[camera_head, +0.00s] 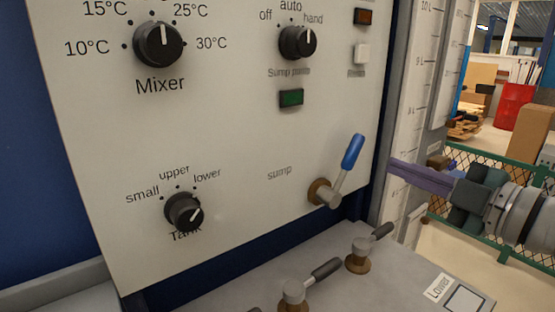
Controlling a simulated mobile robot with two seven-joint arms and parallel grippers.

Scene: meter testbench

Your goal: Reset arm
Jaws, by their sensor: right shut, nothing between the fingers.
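My right gripper (398,172) comes in from the right edge. Its purple fingers are closed together, point left and hold nothing. The fingertips appear just right of the control panel's (230,140) right edge, in front of the white scale strip (407,110). They are to the right of the blue sump lever (352,152), with a gap in the picture. My left gripper does not show.
The panel carries the Mixer knob (158,44), sump pump knob (297,42), Tank knob (184,212) and green button (291,98). Dark-handled valves (360,255) stick up from the grey ledge (400,285) below. A green mesh fence (515,180) stands behind my right arm.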

